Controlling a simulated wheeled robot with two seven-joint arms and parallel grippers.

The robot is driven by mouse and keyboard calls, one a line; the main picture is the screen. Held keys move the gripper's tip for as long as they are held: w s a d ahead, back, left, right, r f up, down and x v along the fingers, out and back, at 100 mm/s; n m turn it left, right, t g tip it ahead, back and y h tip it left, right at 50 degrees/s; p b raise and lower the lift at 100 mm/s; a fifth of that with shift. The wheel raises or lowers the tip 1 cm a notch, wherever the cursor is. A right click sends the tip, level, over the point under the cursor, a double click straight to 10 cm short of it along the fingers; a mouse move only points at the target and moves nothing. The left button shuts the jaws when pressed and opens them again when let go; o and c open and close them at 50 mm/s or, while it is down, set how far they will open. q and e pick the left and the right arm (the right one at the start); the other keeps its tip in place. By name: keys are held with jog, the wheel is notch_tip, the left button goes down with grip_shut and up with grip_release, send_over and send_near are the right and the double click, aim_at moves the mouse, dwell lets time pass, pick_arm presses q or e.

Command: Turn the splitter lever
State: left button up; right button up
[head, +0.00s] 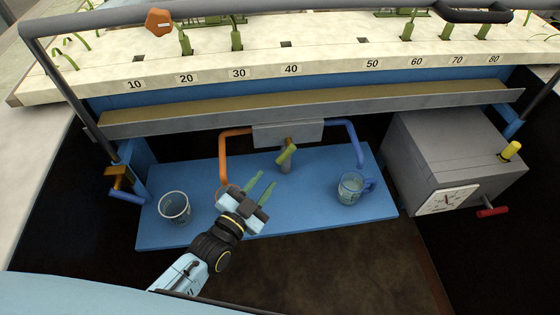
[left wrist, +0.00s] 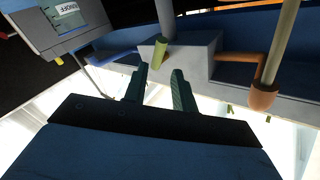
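The splitter is a grey box (head: 288,132) under the trough, with an orange pipe (head: 223,160) on its left and a blue pipe (head: 357,140) on its right. Its yellow-green lever (head: 288,152) hangs below the box, tilted. My left gripper (head: 268,178) is open and empty, to the lower left of the lever and apart from it in the head view. In the left wrist view the lever (left wrist: 160,52) shows beyond the gap between the fingertips (left wrist: 158,72), against the grey box (left wrist: 195,50). My right gripper is in neither view.
A glass cup (head: 174,208) stands left on the blue shelf (head: 300,215), and a glass mug (head: 352,188) stands right. A grey cabinet (head: 430,150) with a dial and red handle is at the right. The grey trough (head: 180,116) runs above.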

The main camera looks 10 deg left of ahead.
aim_at(280, 160)
pick_arm(q)
jog(key=b+x, duration=0.1)
jog(key=x, duration=0.7)
jog(key=shift+w+f, duration=0.1)
jog(key=shift+w, duration=0.25)
